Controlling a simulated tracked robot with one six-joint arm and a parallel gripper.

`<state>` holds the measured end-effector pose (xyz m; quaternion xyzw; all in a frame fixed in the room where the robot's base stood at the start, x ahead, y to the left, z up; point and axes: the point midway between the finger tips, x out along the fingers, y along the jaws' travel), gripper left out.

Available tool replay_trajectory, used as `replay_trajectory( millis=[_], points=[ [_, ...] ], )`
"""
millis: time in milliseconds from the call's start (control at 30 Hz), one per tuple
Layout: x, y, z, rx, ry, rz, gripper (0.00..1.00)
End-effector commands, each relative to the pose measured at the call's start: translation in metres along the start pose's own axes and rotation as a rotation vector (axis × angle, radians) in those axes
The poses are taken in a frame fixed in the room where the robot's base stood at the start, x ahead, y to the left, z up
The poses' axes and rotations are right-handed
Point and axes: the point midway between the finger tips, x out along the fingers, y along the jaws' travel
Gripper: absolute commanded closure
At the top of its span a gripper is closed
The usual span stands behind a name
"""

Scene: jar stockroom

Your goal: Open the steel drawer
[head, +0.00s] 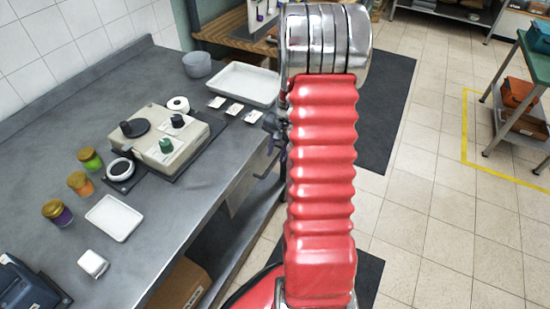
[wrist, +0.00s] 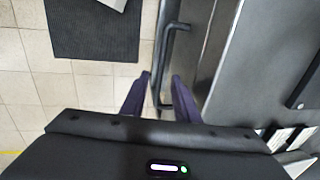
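The steel drawer's front (wrist: 200,45) runs along the counter edge in the wrist view. Its dark bar handle (wrist: 166,50) stands out from it. My gripper (wrist: 161,76) is open, with one dark finger on each side of the handle's lower part. Gaps show between the fingers and the bar, so it is not clamped. In the head view my gripper (head: 275,128) shows only in part beside the counter edge, mostly hidden behind my red arm. The drawer front (head: 242,188) is partly visible under the counter there. No clear opening of the drawer shows.
The grey counter (head: 185,235) holds a beige device (head: 165,140), several lidded jars, a small white tray (head: 114,217) and a larger white tray (head: 243,84). A cardboard box (head: 182,285) sits on the shelf below. Tiled floor (head: 420,215) and a dark mat (wrist: 95,28) lie clear beside the counter.

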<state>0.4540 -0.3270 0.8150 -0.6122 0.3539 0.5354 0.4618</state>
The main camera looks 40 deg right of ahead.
Motion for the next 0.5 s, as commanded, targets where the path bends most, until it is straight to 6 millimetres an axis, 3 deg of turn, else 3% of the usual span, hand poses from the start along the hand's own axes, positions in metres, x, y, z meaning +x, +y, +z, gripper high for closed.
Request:
replay_trajectory(
  millis=[200, 500],
  points=[
    [0.024, 0.000, 0.001, -0.001, -0.002, 0.000, 0.72],
    [0.030, 0.000, 0.000, 0.000, 0.001, -0.001, 0.72]
  ],
)
